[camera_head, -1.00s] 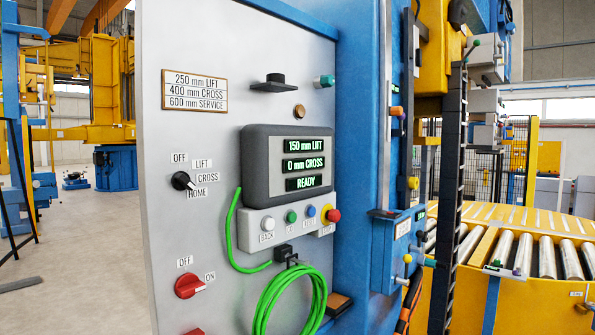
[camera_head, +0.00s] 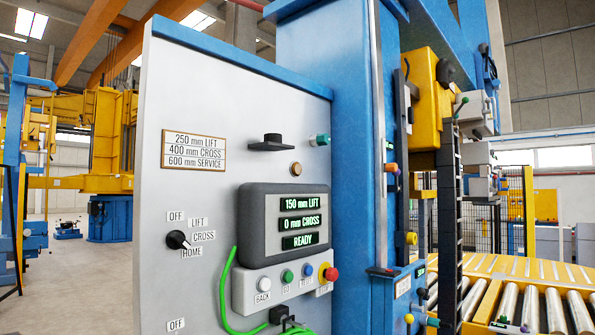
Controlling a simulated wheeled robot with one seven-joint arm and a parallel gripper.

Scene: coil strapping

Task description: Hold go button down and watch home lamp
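The green go button (camera_head: 287,276) is on the small box under the display, between a white button (camera_head: 264,283) and a blue button (camera_head: 307,270). Its label is small and blurred. No lamp marked home can be read. A small round brown lamp-like disc (camera_head: 295,168) sits unlit-looking above the display. The display (camera_head: 284,222) reads 150 mm LIFT, 0 mm CROSS and READY in green. The black selector knob (camera_head: 178,239) has its white mark toward HOME. My gripper is not in view, and nothing touches the buttons.
A red mushroom button (camera_head: 330,274) on a yellow base is right of the blue button. A green cable (camera_head: 227,300) hangs at the box's left side. A black handle (camera_head: 272,141) and a teal knob (camera_head: 320,140) stick out above. A roller conveyor (camera_head: 530,305) is at right.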

